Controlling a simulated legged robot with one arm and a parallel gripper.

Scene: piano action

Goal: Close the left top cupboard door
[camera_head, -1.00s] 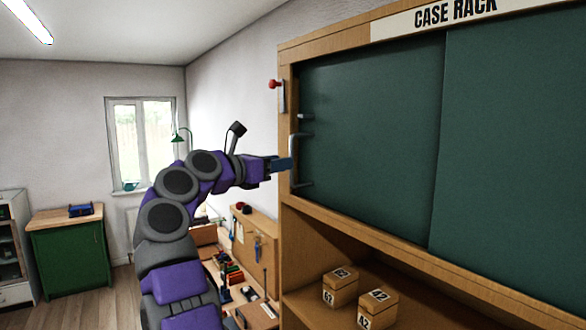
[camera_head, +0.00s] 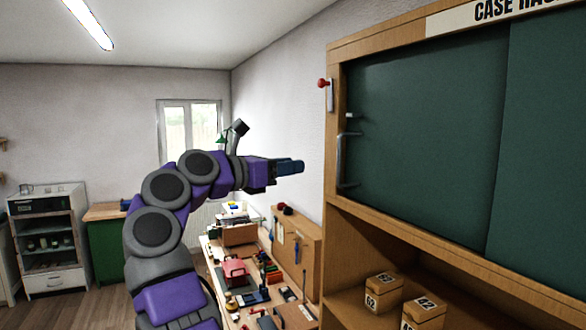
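The left top cupboard door (camera_head: 425,140) is a dark green panel on the right side of the view. A grey bar handle (camera_head: 341,162) stands upright near that left edge. The right green door (camera_head: 550,160) covers the rest of the visible cupboard. My gripper (camera_head: 297,167) points right, left of the handle and apart from it in the picture. It holds nothing that I can see. Its fingers overlap in this side view, so their opening is unclear.
The wooden rack (camera_head: 336,130) has an open shelf below the doors with numbered boxes (camera_head: 383,291). A red knob (camera_head: 322,83) sticks out on its left side. A cluttered workbench (camera_head: 262,290) stands behind my arm. Clear floor (camera_head: 85,306) shows at lower left.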

